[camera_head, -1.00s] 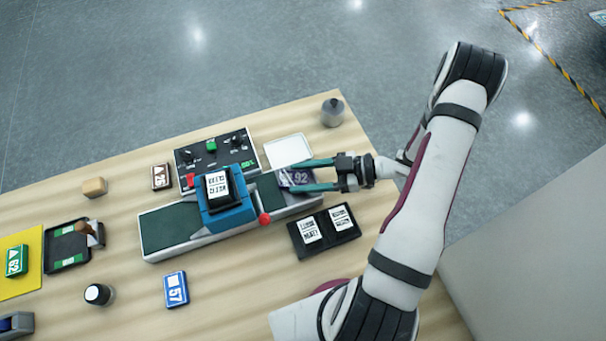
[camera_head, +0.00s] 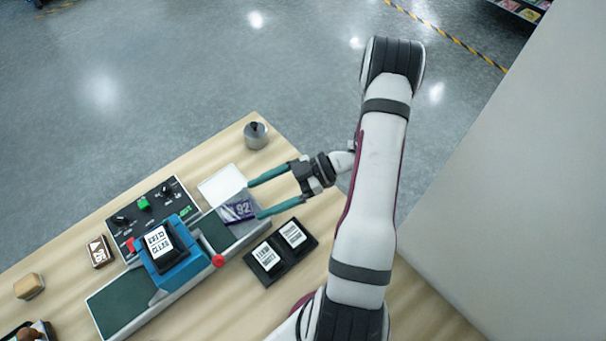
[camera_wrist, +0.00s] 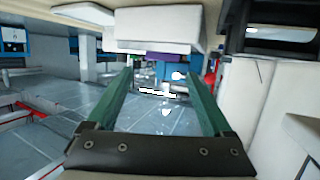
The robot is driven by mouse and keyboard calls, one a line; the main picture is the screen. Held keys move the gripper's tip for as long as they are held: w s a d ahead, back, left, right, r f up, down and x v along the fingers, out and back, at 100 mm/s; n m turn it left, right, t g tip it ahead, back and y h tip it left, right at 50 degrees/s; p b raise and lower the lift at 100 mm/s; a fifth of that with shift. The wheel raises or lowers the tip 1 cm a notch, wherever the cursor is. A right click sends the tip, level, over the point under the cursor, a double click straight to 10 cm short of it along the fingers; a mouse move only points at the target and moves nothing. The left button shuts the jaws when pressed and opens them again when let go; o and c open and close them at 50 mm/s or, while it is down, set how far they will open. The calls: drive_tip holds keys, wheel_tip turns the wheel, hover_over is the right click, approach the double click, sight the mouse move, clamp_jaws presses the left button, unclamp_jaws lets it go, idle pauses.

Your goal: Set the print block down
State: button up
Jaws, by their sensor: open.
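A purple block marked 92 (camera_head: 238,209) lies flat on the right end of the laminating machine's bed (camera_head: 238,236). My gripper (camera_head: 256,199) is open, with its two teal fingers spread wide and nothing between them. Its tips are just right of the purple block, apart from it as far as I can tell. In the wrist view the open fingers (camera_wrist: 162,74) point toward the pale machine end, with a small purple patch at its edge. A blue carriage (camera_head: 184,268) with a black block (camera_head: 159,243) labelled in white stands on the machine.
A black two-slot holder (camera_head: 281,271) with white-labelled pieces lies right of the machine. A white tray (camera_head: 222,185), a grey pot (camera_head: 256,136), a control panel (camera_head: 121,228) and a brown 25 block (camera_head: 99,251) are near the far edge. A red knob (camera_head: 218,261) sticks out.

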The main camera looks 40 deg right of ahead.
drive_tip(key=v, duration=1.1)
drive_tip(key=w+d+r+m+t+h, duration=0.2)
drive_tip(key=w+r+m+t+h, duration=0.15)
drive_tip(key=w+r+h, duration=0.5)
drive_tip(key=w+d+r+m+t+h, duration=0.25)
drive_tip(key=w+m+h, duration=0.25)
drive_tip(key=w, duration=0.6)
drive_tip(key=s+a+r+m+g+h, duration=0.1)
drive_tip(key=s+a+m+g+h, duration=0.1)
drive_tip(key=s, duration=0.5)
drive_tip(key=s+a+r+m+g+h, duration=0.1)
drive_tip(key=s+a+r+m+g, duration=0.1)
drive_tip(key=s+a+m+g, duration=0.3)
drive_tip(key=s+a+m, duration=0.2)
drive_tip(key=s, duration=0.1)
drive_tip(key=shift+a+h, duration=0.35)
drive_tip(key=shift+o, duration=0.5)
drive_tip(key=s+a+f+m+g+y, duration=0.1)
drive_tip(key=s+a+g+y, duration=0.4)
drive_tip(key=s+a, duration=1)
drive_tip(key=shift+s+a+m+y, duration=0.3)
drive_tip(key=shift+s+a+m, duration=0.1)
drive_tip(key=shift+s, duration=0.3)
drive_tip(key=shift+f, duration=0.1)
